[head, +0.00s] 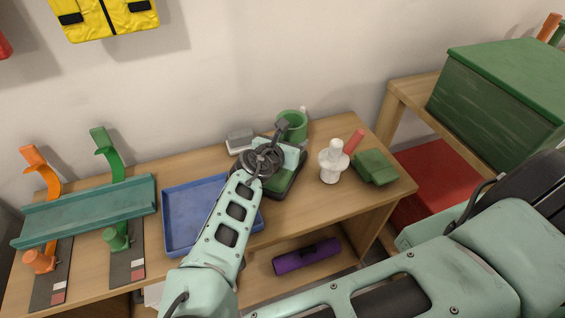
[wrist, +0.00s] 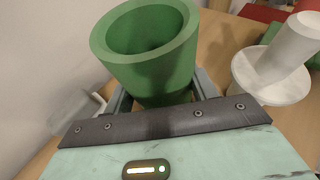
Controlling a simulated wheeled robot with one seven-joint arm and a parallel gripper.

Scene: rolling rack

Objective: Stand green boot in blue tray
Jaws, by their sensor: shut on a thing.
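The green boot (head: 293,122) is at the back of the wooden bench, right of the blue tray. Its round open top faces up, and it fills the middle of the wrist view (wrist: 150,50). My gripper (wrist: 162,92) is shut on the boot, with a finger on each side of its shaft. The boot's lower part is hidden by my gripper and wrist, so I cannot tell whether it touches the bench. The blue tray (head: 182,212) lies flat on the bench and looks empty where visible. My forearm covers its right part.
A white flanged piece (head: 333,165), a red handle (head: 354,141) and a green block (head: 375,167) stand to the right. A grey block (head: 240,140) is behind my wrist. A teal trough (head: 85,210) with orange and green uprights is left of the tray.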

